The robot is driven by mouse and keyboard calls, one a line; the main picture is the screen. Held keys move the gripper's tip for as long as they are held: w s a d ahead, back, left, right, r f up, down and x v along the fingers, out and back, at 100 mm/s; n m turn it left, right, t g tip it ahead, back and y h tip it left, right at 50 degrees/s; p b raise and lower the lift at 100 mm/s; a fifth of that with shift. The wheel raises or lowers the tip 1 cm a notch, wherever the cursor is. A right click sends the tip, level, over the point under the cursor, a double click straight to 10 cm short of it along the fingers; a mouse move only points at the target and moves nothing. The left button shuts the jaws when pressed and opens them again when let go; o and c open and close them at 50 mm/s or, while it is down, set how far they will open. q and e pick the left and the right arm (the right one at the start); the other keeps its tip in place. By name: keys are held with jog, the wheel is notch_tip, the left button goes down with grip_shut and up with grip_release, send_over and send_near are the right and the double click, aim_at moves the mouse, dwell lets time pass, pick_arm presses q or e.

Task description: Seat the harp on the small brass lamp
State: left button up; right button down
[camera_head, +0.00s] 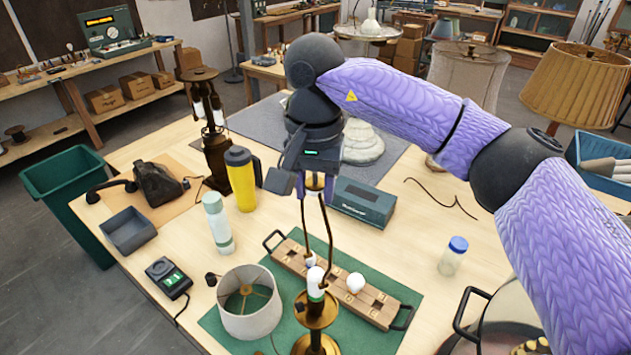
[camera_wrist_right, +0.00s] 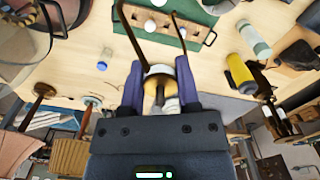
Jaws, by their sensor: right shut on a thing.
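My right gripper (camera_head: 314,187) is shut on the top of the harp (camera_head: 327,232), a bronze wire frame with two legs hanging down. In the right wrist view the gripper (camera_wrist_right: 160,98) has its fingers on both sides of the harp's brass top (camera_wrist_right: 160,72), and the legs spread away from it. The small brass lamp (camera_head: 316,312) stands upright at the front, with a white bulb or socket (camera_head: 316,282) on top. The harp's lower ends are close to this lamp top; I cannot tell whether they touch it. My left gripper is not in view.
A wooden tray (camera_head: 290,262) with bulbs lies behind the lamp on a green mat (camera_head: 228,338). A cream shade (camera_head: 249,312) stands left of the lamp. A yellow tumbler (camera_head: 241,180), a pale bottle (camera_head: 218,224) and a blue-lidded jar (camera_head: 453,256) stand around. Table room is free at right.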

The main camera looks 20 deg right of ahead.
jog(key=shift+s+f, duration=0.2)
jog(key=shift+f, duration=0.3)
jog(key=shift+s+f+b, duration=0.2)
jog(key=shift+f+b, duration=0.05)
jog(key=shift+b, duration=0.2)
jog(key=shift+f, duration=0.35)
jog(key=shift+w+f+b, duration=0.25)
jog(key=shift+f+b, duration=0.45)
jog(key=shift+s+f+b, duration=0.1)
jog(key=shift+f+b, duration=2.4)
jog(key=shift+f, duration=1.15)
jog(key=shift+f+b, duration=0.9)
jog(key=shift+f, duration=0.15)
jog(key=shift+f+b, duration=0.1)
jog(key=shift+b, duration=0.2)
